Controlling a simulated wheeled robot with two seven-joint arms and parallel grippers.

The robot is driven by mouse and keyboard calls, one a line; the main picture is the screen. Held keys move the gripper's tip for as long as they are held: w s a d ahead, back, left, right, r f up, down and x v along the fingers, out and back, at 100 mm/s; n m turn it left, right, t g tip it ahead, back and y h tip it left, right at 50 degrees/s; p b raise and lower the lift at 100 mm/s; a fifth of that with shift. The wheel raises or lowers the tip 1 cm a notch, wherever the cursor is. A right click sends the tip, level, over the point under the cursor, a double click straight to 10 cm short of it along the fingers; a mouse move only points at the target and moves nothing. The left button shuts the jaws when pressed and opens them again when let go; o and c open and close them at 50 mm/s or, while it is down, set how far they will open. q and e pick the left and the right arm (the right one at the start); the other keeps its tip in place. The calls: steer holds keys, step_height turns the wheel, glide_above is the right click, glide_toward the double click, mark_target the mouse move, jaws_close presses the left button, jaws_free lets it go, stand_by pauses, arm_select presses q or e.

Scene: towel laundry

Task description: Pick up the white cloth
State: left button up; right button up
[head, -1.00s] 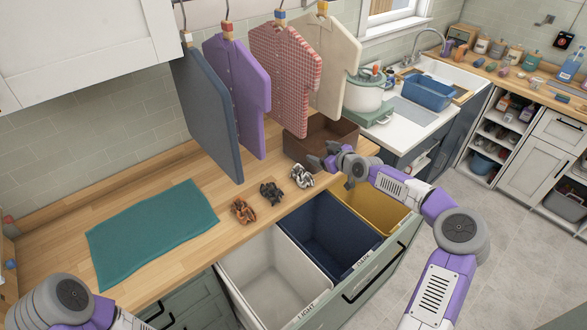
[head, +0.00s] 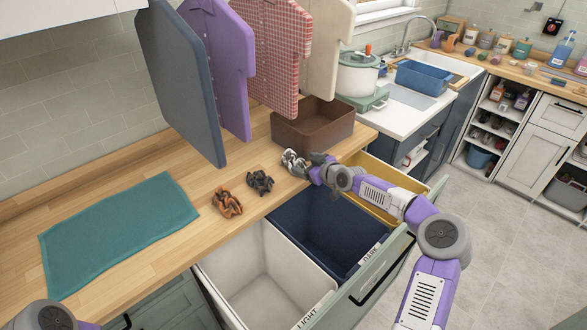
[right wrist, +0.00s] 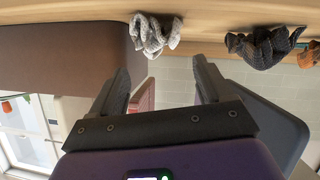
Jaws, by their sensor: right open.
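The white cloth (head: 294,163) is a small crumpled grey-white bundle on the wooden counter, near its front edge. It also shows at the top of the right wrist view (right wrist: 155,34). My right gripper (head: 314,166) is just right of it in the head view. In the right wrist view, my right gripper's fingers (right wrist: 162,78) are spread with nothing between them, and the cloth lies beyond their tips. Contact cannot be told from the head view. Of my left arm only a rounded part shows at the bottom left; its gripper is out of view.
A black cloth (head: 260,181) and an orange cloth (head: 227,203) lie left of the white one. A brown box (head: 318,133) stands behind the gripper. Open bins, white (head: 232,246), blue (head: 290,212) and yellow (head: 385,173), sit below the counter edge. Shirts hang above.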

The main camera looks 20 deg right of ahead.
mark_target(296, 163)
steer(key=shift+f+b+x, duration=0.15)
steer(key=shift+b+x, duration=0.1)
steer(key=shift+x, duration=1.45)
steer(key=shift+f+b+x, duration=0.1)
steer(key=shift+b+x, duration=0.1)
steer(key=shift+x, duration=1.5)
steer(key=shift+s, duration=0.15)
steer(key=shift+c, duration=0.4)
steer(key=c, duration=0.7)
